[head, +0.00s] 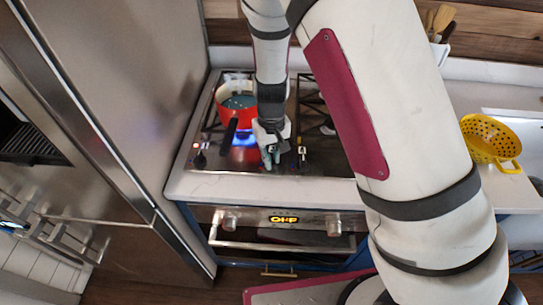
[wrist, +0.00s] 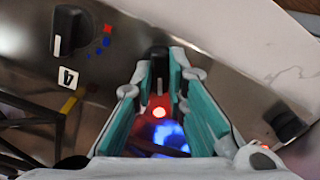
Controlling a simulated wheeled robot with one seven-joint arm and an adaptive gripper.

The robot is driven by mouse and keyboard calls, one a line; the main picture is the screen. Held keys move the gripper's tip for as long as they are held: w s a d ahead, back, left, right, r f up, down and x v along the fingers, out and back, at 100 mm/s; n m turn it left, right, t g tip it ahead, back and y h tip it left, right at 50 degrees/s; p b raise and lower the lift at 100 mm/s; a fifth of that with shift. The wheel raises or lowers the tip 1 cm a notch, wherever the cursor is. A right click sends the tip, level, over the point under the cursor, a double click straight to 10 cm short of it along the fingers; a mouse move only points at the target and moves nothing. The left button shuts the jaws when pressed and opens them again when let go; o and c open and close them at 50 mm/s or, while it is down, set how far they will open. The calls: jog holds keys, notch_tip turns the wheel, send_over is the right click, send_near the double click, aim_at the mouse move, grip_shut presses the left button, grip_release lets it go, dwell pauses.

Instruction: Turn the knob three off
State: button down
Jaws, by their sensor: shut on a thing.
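My gripper (head: 270,155) reaches down to the front strip of the cooktop in the head view. In the wrist view, the teal-padded fingers of my gripper (wrist: 160,70) are shut on a black knob (wrist: 158,58), with its upper end showing between the tips. The held knob's number is hidden, and I cannot tell its turn position. A red light (wrist: 158,113) and blue flame (wrist: 170,138) show between the fingers.
Another knob (wrist: 287,125) is at the right. The steel fridge (head: 140,90) bounds the left; a yellow colander (head: 490,140) is far right.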

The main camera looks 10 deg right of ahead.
jog(key=shift+m+p, duration=0.6)
jog(key=shift+m, duration=2)
jog(key=c, duration=1.6)
grip_release()
notch_tip(320, 180, up, 12)
